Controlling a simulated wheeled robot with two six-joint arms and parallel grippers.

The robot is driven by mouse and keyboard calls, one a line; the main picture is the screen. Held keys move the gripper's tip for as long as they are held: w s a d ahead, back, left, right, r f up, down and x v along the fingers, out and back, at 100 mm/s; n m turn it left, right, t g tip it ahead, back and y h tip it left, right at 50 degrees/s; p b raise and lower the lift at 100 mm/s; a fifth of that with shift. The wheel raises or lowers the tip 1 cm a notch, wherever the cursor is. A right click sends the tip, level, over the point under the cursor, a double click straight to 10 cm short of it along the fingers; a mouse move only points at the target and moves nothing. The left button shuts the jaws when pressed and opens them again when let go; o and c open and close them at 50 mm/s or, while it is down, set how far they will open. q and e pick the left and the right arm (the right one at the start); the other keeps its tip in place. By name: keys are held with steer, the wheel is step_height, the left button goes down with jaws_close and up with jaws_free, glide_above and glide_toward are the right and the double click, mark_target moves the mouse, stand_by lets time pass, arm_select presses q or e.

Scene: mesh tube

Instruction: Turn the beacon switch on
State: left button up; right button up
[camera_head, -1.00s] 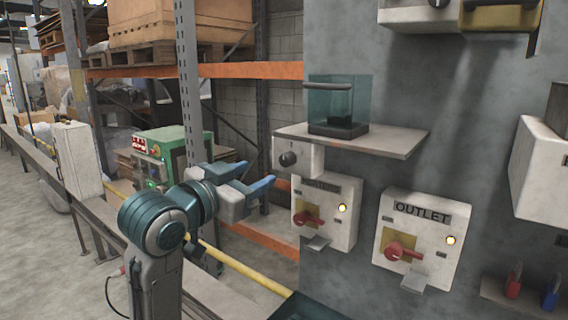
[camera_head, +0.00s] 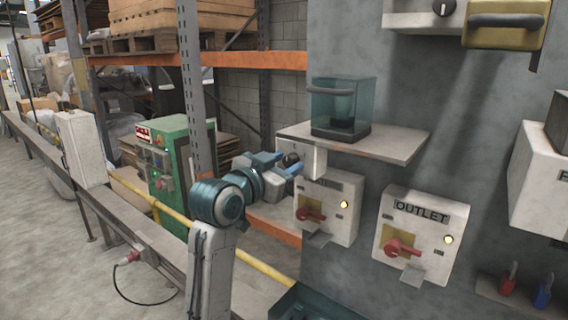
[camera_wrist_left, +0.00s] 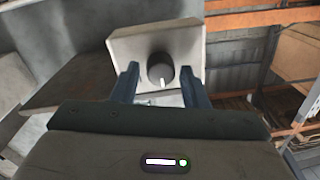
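A white box with a dark round knob (camera_head: 291,160) is mounted below the left end of the grey shelf; no label on it is readable, so I cannot confirm that it is the beacon switch. The knob (camera_wrist_left: 160,70) carries a white mark pointing downward in the left wrist view. My left gripper (camera_head: 287,165) is at this box. In the left wrist view, the open fingers of the left gripper (camera_wrist_left: 158,84) stand on either side of the knob, with gaps visible; I cannot tell how deep the knob sits between them. My right gripper is not in view.
The shelf (camera_head: 400,143) above bears a clear teal case (camera_head: 343,106). A panel with a red handle (camera_head: 311,215) is just below, and the OUTLET panel (camera_head: 420,235) is to its right. Orange racking (camera_head: 262,60) and a green cabinet (camera_head: 170,160) stand behind the arm.

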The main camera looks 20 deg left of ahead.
arm_select(q)
steer(key=c, duration=0.7)
steer(key=shift+f+m+b, duration=0.15)
steer(key=shift+m+b, duration=0.3)
steer(key=shift+m, duration=0.55)
steer(key=m+b, duration=0.1)
steer(key=m, duration=0.3)
steer(key=shift+f+m+b, duration=0.1)
steer(key=shift+m+b, duration=0.2)
steer(key=shift+b, duration=0.05)
steer(key=m+b, duration=0.1)
steer(key=m, duration=0.3)
steer(key=shift+b, duration=0.3)
steer(key=shift+m+h+b, duration=0.3)
steer(key=shift+m+h, duration=0.1)
steer(key=shift+m, duration=0.4)
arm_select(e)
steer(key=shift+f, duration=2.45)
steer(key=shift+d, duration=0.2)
arm_select(q)
steer(key=o, duration=1)
steer(key=shift+s, duration=0.1)
